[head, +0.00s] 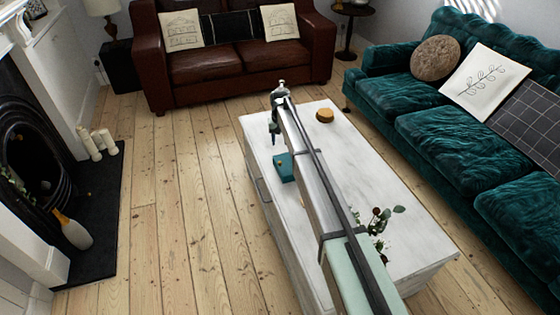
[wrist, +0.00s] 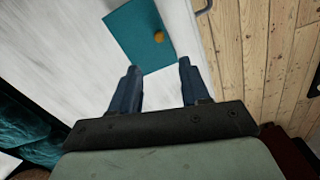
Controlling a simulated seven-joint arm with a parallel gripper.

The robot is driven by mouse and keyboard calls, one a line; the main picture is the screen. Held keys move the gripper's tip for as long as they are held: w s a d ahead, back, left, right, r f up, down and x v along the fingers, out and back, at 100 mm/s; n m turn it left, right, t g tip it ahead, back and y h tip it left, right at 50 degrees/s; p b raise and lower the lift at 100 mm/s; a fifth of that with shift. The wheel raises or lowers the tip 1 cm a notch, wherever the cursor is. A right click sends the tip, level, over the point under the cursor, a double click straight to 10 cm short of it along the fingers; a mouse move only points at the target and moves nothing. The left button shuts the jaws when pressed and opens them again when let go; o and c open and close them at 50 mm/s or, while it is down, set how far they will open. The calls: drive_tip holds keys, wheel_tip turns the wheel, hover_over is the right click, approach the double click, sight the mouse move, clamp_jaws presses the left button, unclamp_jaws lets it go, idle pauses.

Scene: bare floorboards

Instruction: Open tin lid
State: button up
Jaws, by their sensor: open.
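A teal square tin (head: 284,167) sits on the pale marble-topped table, near its left edge. In the wrist view the tin (wrist: 138,36) shows as a flat teal square from above, with a small orange-gold knob (wrist: 158,37) on it. The lid appears closed, though the seam is too small to see. My gripper (wrist: 158,67) is open and empty, its two dark blue fingers spread, pointing toward the tin's near edge. In the head view my gripper (head: 275,129) hangs above the table, beyond the tin. I see no contact with the tin.
The table (head: 260,131) also holds a round wooden object (head: 324,115) and a leafy plant (head: 376,220), partly behind my arm. A teal sofa (head: 440,145) stands to the right and a brown leather sofa (head: 215,65) behind. Floorboards on the left are clear.

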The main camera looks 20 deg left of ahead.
sight(280, 162)
wheel_tip(280, 162, down, 13)
drive_tip(key=shift+r, duration=0.15)
idle(0.4)
drive_tip(key=shift+c, duration=0.2)
clamp_jaws()
drive_tip(key=shift+w+d, duration=0.1)
idle(0.3)
